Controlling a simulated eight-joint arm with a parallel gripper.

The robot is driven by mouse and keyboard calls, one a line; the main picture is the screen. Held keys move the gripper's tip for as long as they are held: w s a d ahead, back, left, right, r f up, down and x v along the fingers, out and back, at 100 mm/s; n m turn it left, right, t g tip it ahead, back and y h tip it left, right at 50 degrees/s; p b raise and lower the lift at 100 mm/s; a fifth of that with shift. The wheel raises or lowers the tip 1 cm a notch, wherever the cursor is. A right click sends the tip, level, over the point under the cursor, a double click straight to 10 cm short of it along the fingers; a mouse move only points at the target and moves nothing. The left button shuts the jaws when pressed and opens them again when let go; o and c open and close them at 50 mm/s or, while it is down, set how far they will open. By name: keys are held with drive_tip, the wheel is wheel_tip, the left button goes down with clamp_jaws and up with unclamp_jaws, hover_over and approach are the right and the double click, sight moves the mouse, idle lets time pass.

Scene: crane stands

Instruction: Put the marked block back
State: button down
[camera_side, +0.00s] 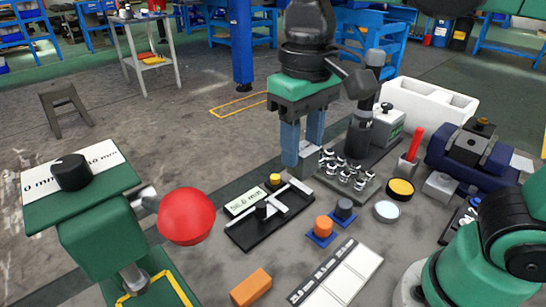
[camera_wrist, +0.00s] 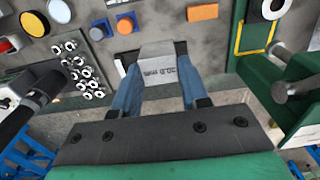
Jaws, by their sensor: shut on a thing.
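My gripper (camera_side: 302,148) hangs fingers down behind the black measuring device in the side view. Its two blue fingers are shut on a grey metal block (camera_wrist: 158,66), which carries a printed mm marking; the number looks like 20.0 but is not sharp. In the wrist view the block sits between the fingertips of my gripper (camera_wrist: 156,76). A white labelled strip with several spaces (camera_side: 342,278) lies at the front of the bench. A black measuring device (camera_side: 258,232) with a display reading about 50.0 mm lies left of it and further back.
Chrome parts (camera_side: 345,170) stand in a rack right of my gripper. Orange (camera_side: 323,226) and dark (camera_side: 344,210) knobs on blue bases stand in front. An orange block (camera_side: 251,288) lies at the front edge. A red ball (camera_side: 187,216) sticks out from the green stand at left.

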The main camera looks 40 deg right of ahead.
wheel_tip(320, 180, down, 19)
drive_tip(key=shift+f, duration=0.1)
idle(0.7)
drive_tip(key=shift+f, duration=0.1)
drive_tip(key=shift+c, duration=2.3)
unclamp_jaws()
wheel_tip(320, 180, up, 12)
drive_tip(key=w+d+t, duration=0.3)
drive_tip(key=d+t, duration=0.4)
drive_tip(key=d, duration=0.1)
drive_tip(key=shift+w+d, duration=0.15)
drive_tip(key=shift+d, duration=0.1)
drive_tip(key=shift+f, duration=0.1)
